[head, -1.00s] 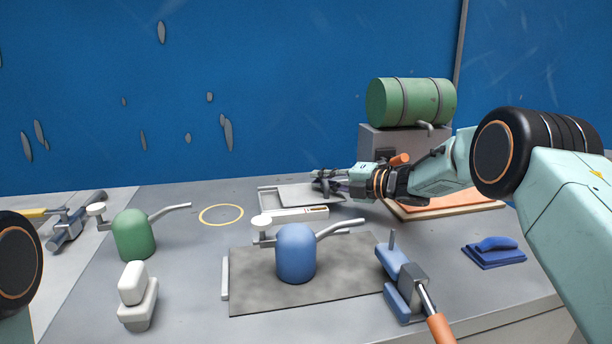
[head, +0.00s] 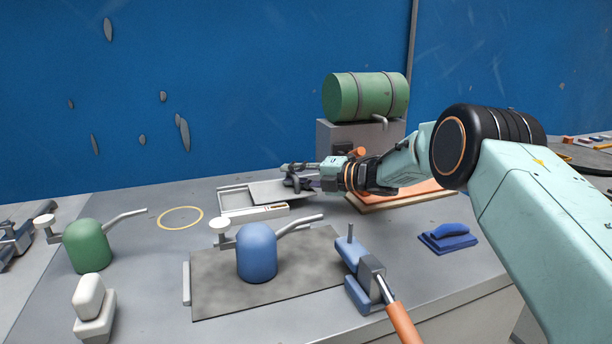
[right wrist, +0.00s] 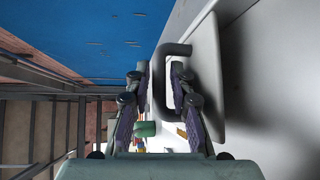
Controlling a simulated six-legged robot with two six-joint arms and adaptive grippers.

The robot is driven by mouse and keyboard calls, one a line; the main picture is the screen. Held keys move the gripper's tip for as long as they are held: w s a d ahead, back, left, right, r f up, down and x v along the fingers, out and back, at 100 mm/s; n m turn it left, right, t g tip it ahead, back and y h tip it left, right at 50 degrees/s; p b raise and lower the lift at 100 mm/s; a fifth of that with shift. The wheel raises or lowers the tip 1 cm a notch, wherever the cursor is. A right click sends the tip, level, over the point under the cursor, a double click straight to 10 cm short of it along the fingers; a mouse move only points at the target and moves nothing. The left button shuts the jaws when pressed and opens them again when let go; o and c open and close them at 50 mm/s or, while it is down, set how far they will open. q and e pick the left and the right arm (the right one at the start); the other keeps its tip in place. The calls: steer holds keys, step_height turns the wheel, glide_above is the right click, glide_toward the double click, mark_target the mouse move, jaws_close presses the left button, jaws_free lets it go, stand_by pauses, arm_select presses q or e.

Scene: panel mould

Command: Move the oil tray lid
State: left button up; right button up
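The oil tray (head: 233,205) is a shallow light grey tray at the middle of the bench, open at its left part. The oil tray lid (head: 268,193) is a flat grey plate at the tray's right, offset to the right. My right gripper (head: 297,181) is shut on its dark handle. In the right wrist view the handle (right wrist: 172,48) is between the fingertips of my right gripper (right wrist: 162,72), with the pale lid plate (right wrist: 208,85) beside it. Whether the lid touches the tray is unclear. My left gripper is out of view.
A blue oil can (head: 257,252), green can (head: 88,247) and blue clamp-like tool (head: 360,275) are nearer. A yellow ring (head: 181,218) lies left.

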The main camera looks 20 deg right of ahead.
steer(key=v, duration=1.1)
steer(key=shift+s+d, duration=0.25)
steer(key=shift+d, duration=0.05)
